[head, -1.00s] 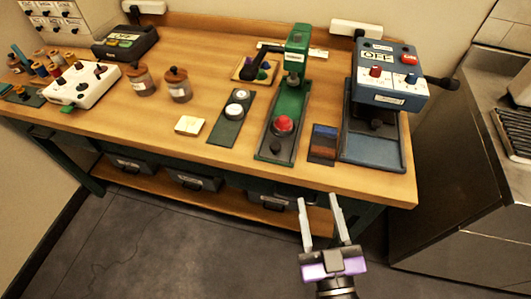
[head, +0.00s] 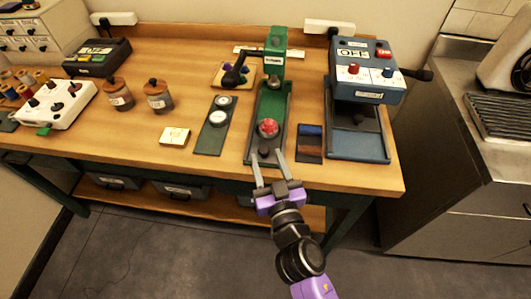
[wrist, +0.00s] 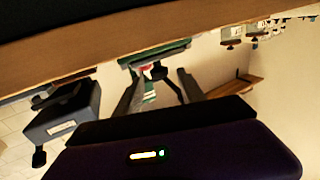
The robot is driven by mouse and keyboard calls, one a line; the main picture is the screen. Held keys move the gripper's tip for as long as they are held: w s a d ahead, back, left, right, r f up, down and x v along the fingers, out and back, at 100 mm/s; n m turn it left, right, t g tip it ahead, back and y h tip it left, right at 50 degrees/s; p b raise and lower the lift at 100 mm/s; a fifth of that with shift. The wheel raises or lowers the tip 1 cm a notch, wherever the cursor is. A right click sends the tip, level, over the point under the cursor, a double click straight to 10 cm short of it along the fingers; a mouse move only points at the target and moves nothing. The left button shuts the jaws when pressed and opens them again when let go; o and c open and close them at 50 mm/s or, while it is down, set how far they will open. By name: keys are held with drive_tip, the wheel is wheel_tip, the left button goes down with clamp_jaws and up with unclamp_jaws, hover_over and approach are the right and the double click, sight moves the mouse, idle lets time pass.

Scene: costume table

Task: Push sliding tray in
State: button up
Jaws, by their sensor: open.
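A green press (head: 276,60) stands on the table. A dark green sliding tray (head: 266,141) extends from it toward the table's front edge. On the tray are a red domed piece (head: 268,128) and, nearer the front, a dark knob (head: 264,153). My gripper (head: 268,155) is at the tray's front end, its two grey fingers spread apart with nothing held. In the head view the fingertips appear on either side of the knob; whether they touch it I cannot tell. The wrist view is tilted and dark, with the fingers (wrist: 158,88) apart before the green press.
A blue machine (head: 365,72) marked OFF stands right of the press, with a dark two-coloured block (head: 310,143) between. The floor (head: 160,255) in front is clear.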

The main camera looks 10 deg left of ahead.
drive_tip(key=shift+x, duration=0.85)
clamp_jaws()
idle(0.8)
